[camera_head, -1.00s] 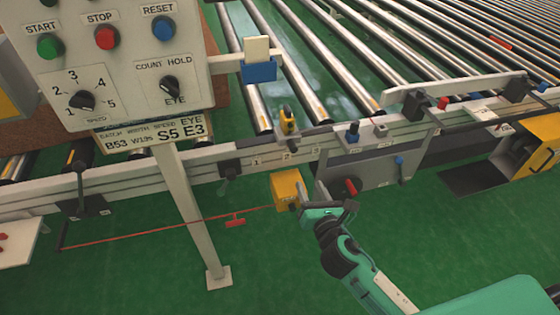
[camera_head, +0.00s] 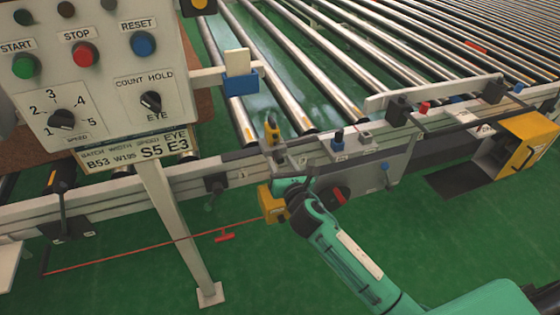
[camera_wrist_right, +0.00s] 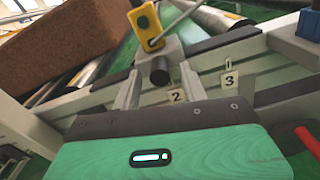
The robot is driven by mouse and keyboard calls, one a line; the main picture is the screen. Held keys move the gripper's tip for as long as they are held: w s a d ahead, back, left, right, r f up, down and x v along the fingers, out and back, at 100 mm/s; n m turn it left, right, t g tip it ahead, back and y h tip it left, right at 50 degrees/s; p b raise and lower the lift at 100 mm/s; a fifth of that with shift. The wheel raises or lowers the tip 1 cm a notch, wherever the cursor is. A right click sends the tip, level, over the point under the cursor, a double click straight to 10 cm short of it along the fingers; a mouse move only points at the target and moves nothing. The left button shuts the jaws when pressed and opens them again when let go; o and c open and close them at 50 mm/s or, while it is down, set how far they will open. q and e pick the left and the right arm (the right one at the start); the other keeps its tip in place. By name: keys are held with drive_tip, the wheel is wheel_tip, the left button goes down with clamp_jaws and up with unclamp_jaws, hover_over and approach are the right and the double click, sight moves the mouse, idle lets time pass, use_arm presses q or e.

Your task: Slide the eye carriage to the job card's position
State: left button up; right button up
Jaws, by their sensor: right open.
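The eye carriage (camera_head: 271,131) carries a small yellow sensor on the conveyor's near side rail. In the right wrist view, its yellow eye (camera_wrist_right: 148,27) stands above a dark round knob (camera_wrist_right: 160,70). My right gripper (camera_head: 285,174) is at the rail just below the carriage. In the wrist view, the open right gripper (camera_wrist_right: 160,88) has one finger on each side of the knob; contact is not clear. The number 2 plate (camera_wrist_right: 176,97) is by the knob, and the number 3 plate (camera_wrist_right: 229,79) is to its right. The job card (camera_head: 137,152) reads B53, W195, S5, E3. My left gripper is out of view.
The control panel (camera_head: 95,75) stands on a post at left. A yellow box (camera_head: 272,203) with a red cord (camera_head: 140,248) is beside my gripper. A grey plate with a red knob (camera_head: 340,195) is to the right. Rollers (camera_head: 300,60) lie behind the rail.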

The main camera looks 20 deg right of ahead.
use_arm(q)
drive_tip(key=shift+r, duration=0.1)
use_arm(e)
drive_tip(key=shift+w, duration=0.65)
clamp_jaws()
drive_tip(key=shift+d, duration=0.2)
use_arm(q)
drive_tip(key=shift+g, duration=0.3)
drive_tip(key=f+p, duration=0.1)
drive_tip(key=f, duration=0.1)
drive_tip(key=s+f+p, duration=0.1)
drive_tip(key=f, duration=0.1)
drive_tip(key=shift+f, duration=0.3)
use_arm(e)
drive_tip(key=d, duration=0.9)
drive_tip(key=shift+w+d, duration=0.15)
drive_tip(key=shift+d, duration=0.1)
unclamp_jaws()
